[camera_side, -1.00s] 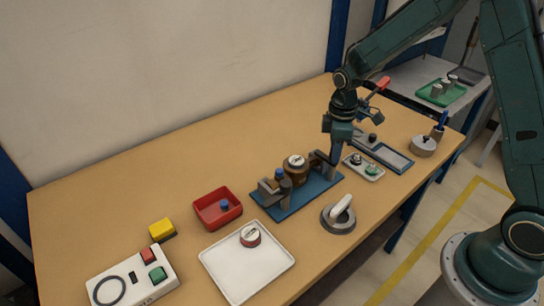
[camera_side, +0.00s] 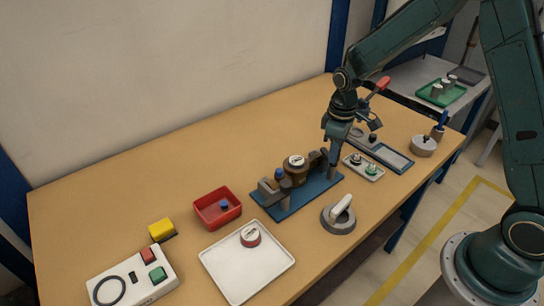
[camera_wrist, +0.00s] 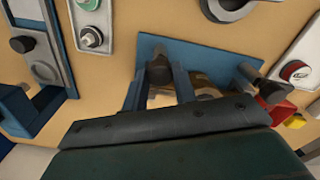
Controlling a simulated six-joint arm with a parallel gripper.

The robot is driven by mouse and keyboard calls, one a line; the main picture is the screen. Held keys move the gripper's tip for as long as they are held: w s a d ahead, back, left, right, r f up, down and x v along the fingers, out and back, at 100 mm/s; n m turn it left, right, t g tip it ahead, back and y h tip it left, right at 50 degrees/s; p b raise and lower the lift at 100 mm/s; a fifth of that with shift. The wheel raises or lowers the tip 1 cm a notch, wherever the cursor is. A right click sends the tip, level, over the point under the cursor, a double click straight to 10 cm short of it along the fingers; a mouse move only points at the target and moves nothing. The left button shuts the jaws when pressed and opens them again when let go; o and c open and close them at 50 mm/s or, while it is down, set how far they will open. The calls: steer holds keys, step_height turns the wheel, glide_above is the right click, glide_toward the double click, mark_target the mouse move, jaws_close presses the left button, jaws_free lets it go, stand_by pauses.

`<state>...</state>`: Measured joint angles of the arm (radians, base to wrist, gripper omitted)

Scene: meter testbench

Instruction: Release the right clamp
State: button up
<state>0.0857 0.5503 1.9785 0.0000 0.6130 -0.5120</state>
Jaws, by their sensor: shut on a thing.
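The blue fixture base (camera_side: 290,204) stands mid-table with a brown round meter (camera_side: 296,168) in it. The right clamp (camera_side: 317,159) is a dark block at the meter's right, partly hidden by my gripper (camera_side: 332,172). In the wrist view, my gripper (camera_wrist: 160,92) has one finger on each side of a dark clamp part (camera_wrist: 158,70) and is shut on it. The meter is mostly hidden behind a finger there.
A small tray with two knobs (camera_side: 364,167) lies close right of the fixture. A grey dial with a white handle (camera_side: 339,214) stands in front. A red bin (camera_side: 217,208) and white tray (camera_side: 246,275) are to the left. The table's back left is clear.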

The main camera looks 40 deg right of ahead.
steer(key=m, duration=1.3)
steer(key=shift+m, duration=0.4)
steer(key=o, duration=1)
steer(key=shift+c, duration=0.2)
steer(key=shift+r, duration=0.15)
step_height(320, 180, up, 14)
steer(key=shift+f, duration=0.2)
